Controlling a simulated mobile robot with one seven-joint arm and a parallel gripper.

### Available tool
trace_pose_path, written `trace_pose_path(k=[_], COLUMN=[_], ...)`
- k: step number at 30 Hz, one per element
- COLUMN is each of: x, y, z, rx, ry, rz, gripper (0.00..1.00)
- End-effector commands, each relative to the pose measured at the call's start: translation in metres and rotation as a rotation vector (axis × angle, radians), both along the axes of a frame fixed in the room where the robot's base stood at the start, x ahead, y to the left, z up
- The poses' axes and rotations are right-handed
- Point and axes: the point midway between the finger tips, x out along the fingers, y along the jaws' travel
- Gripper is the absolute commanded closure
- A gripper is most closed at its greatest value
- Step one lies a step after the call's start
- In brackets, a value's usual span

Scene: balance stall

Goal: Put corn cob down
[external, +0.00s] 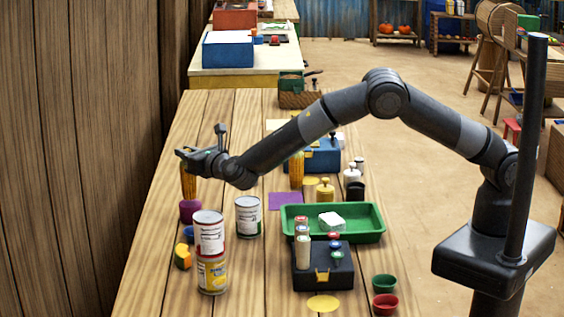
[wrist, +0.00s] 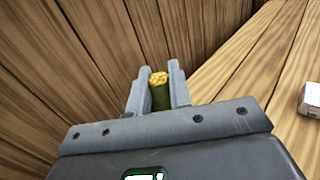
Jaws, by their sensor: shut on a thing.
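My gripper (external: 186,155) is over the far left side of the wooden table, shut on a yellow corn cob (external: 188,183) that hangs upright below it. In the wrist view the corn cob (wrist: 160,92) stands between the two fingers (wrist: 159,82), yellow at its end and green further down. A purple cup (external: 189,212) is directly under the held cob in the external view; I cannot tell whether the cob's lower end is inside, behind or above it. A second corn cob (external: 296,170) stands upright near the blue box, apart from my gripper.
A green tray (external: 366,238) holds a white block. A black block with pegs (external: 341,272), a purple mat (external: 285,200) and a blue box (external: 326,158) are further right. A wooden wall (external: 80,130) borders the left.

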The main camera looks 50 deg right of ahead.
Motion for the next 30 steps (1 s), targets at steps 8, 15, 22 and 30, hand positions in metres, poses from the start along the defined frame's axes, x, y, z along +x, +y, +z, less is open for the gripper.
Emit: trace_pose_path(k=[8,15,22,30], x=[0.0002,0.0002,0.0002,0.0003], y=[-0.0003,-0.0003,-0.0004,-0.0005], z=[-0.0109,-0.0139,-0.0138,-0.0104], rx=[0.002,0.001,0.001,0.002], ry=[-0.001,0.000,0.000,-0.001], rz=[0.000,0.000,0.000,0.000], gripper=[1.00,0.77,0.60,0.60])
